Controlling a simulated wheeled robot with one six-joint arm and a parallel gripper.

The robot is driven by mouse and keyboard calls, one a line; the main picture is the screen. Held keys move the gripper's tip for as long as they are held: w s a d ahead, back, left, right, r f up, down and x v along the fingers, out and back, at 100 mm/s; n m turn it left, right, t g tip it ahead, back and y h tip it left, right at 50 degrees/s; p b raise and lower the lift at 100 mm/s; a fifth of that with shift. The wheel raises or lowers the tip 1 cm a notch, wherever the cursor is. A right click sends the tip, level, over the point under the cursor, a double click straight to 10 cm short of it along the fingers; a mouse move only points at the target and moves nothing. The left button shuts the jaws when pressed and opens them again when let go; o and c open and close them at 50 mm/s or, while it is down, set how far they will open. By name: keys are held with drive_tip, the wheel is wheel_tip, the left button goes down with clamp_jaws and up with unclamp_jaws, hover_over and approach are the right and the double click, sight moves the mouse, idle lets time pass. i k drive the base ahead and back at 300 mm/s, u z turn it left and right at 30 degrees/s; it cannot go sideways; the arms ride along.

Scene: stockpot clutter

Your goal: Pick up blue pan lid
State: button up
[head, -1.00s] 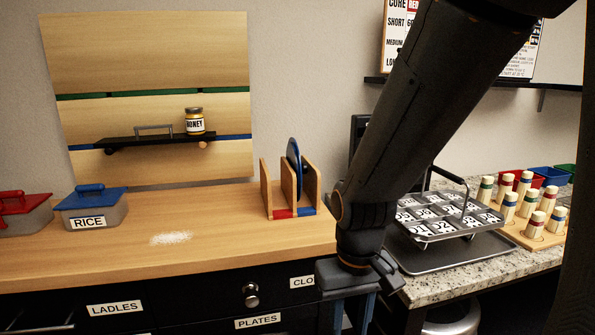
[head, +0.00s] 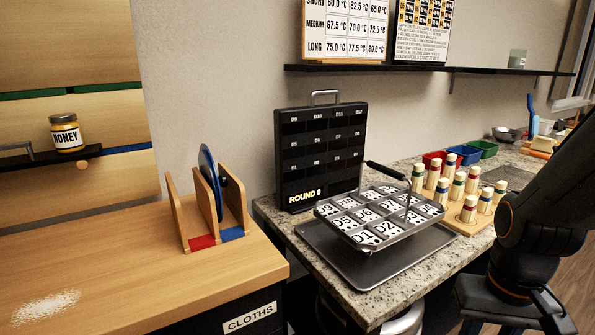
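The blue pan lid (head: 209,178) stands on edge in a wooden rack (head: 175,215) on the wooden counter, left of centre in the head view. The neighbouring slot with the red strip looks empty. My gripper (head: 500,326) is at the lower right, far from the lid and cut off by the bottom edge. Its fingers barely show, so its opening is unclear.
A wire-handled tray of labelled cards (head: 378,218) and a black panel (head: 320,155) stand on the granite counter right of the rack. Several wooden pegs (head: 440,190) stand beyond. A honey jar (head: 66,134) sits on a wall shelf. White powder (head: 45,306) lies on the wooden counter.

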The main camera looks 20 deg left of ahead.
sight(207, 169)
drive_tip(key=z, duration=0.55)
drive_tip(key=k, duration=0.7)
drive_tip(key=u, duration=1.65)
drive_tip(key=i, duration=0.4)
drive_tip(key=u, duration=0.05)
